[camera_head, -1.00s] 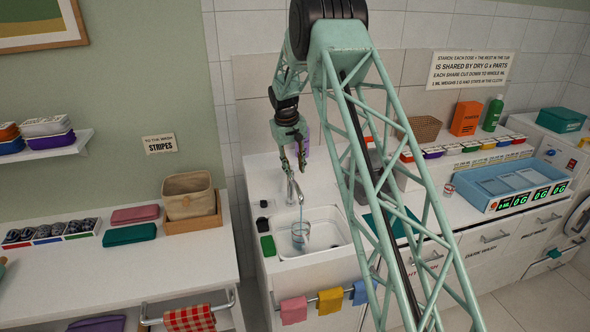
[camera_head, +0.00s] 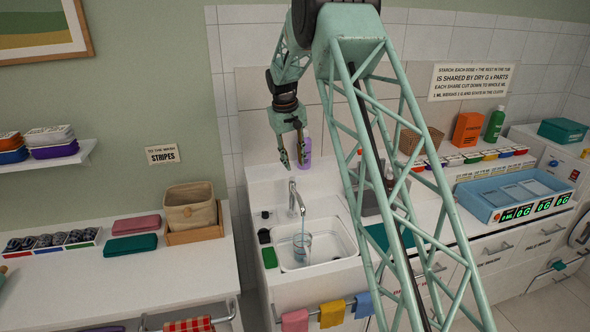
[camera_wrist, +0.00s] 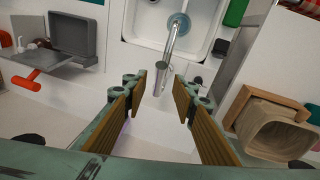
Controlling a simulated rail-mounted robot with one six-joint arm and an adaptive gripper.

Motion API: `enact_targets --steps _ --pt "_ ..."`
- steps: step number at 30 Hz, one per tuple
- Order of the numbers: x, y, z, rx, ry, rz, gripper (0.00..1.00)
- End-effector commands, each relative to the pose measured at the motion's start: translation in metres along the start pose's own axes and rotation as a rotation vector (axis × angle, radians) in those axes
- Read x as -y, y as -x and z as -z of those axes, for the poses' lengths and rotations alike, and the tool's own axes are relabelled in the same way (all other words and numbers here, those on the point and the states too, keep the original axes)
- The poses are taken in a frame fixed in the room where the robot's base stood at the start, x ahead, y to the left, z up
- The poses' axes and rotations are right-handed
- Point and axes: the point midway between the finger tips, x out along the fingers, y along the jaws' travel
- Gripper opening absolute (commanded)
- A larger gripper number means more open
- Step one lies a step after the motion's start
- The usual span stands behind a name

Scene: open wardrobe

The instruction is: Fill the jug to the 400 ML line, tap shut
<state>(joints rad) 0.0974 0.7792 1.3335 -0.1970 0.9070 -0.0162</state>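The clear jug (camera_head: 302,246) stands in the white sink (camera_head: 328,262) under the spout of the tap (camera_head: 295,200). A bluish stream runs from the spout into the jug, and bluish water shows in it. The level against its marks is too small to read. In the wrist view the jug (camera_wrist: 179,24) is seen from above, with the tap (camera_wrist: 168,60) partly across it. My gripper (camera_head: 293,160) is above and behind the tap, apart from it. In the wrist view my gripper (camera_wrist: 160,92) has its fingers apart with nothing between them.
A purple bottle (camera_head: 304,152) stands behind the tap. A green sponge (camera_head: 269,257) and small dark items (camera_head: 264,236) sit at the sink's left edge. A wicker basket (camera_head: 190,207) is on the left counter. A blue tray (camera_head: 515,192) with green displays is at the right.

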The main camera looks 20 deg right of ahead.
Motion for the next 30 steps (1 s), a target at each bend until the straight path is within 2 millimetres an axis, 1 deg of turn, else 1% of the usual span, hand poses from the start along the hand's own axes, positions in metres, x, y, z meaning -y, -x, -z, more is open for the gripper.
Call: enact_targets --steps 1,3,6,18,23,27,30 --pt "0.0 0.006 0.001 -0.001 0.0 0.0 0.26" --pt "0.0 0.012 0.0 -0.001 0.0 0.0 0.26" --pt "0.0 0.017 0.0 -0.001 0.0 0.0 0.26" --pt "0.0 0.02 0.0 0.0 0.0 0.0 0.26" --pt "-0.001 0.02 0.0 -0.001 -0.003 0.001 0.12" --pt "-0.008 0.019 -0.002 -0.004 -0.016 0.008 0.0" --pt "-0.016 0.018 -0.003 -0.011 -0.036 0.017 0.0"
